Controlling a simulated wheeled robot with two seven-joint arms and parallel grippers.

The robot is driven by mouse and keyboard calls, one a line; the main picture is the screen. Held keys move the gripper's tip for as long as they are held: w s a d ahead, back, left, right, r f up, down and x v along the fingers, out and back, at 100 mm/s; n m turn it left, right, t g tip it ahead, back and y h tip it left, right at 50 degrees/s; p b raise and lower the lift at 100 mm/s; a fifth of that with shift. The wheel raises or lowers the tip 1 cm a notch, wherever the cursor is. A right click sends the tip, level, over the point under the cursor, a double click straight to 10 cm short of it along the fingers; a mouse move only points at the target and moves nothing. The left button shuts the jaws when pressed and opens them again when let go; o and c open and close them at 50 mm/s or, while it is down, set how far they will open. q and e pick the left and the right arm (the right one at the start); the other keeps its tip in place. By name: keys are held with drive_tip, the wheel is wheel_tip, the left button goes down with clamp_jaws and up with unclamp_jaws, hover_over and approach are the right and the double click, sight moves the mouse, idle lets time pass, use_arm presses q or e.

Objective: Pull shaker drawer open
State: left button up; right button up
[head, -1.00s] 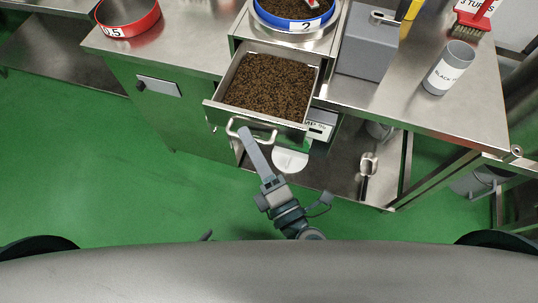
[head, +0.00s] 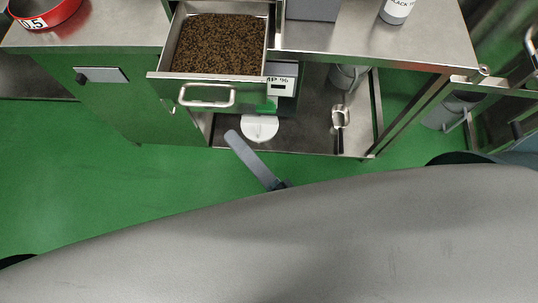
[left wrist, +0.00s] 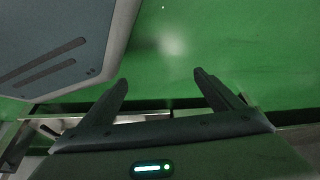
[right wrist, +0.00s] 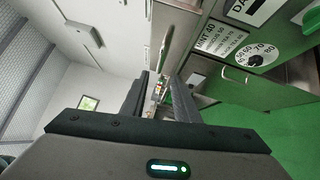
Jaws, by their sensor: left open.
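The shaker drawer (head: 157,75) is pulled out from its steel housing in the head view and is full of dark brown granules (head: 218,44). Its metal loop handle (head: 207,96) is on the front and is free of any gripper.
A red-rimmed sieve (head: 45,14) and a grey cup (head: 396,10) stand on the steel counter. A white round piece (head: 260,128) and a metal scoop (head: 340,118) are below the counter. A control panel with a dial (right wrist: 250,55) shows in the right wrist view. Green floor is clear in front.

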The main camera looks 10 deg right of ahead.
use_arm(q)
drive_tip(key=shift+s+a+r+g+b, duration=0.35)
drive_tip(key=shift+a+g+b, duration=0.1)
drive_tip(key=shift+b, duration=0.25)
drive_tip(key=shift+s+a+r+g+b, duration=0.2)
drive_tip(key=shift+a+r+g+b, duration=0.1)
drive_tip(key=shift+a+g+b, duration=0.25)
use_arm(e)
drive_tip(key=v, duration=0.8)
use_arm(q)
drive_tip(key=shift+d, duration=0.1)
use_arm(e)
drive_tip(key=shift+w+a, duration=0.1)
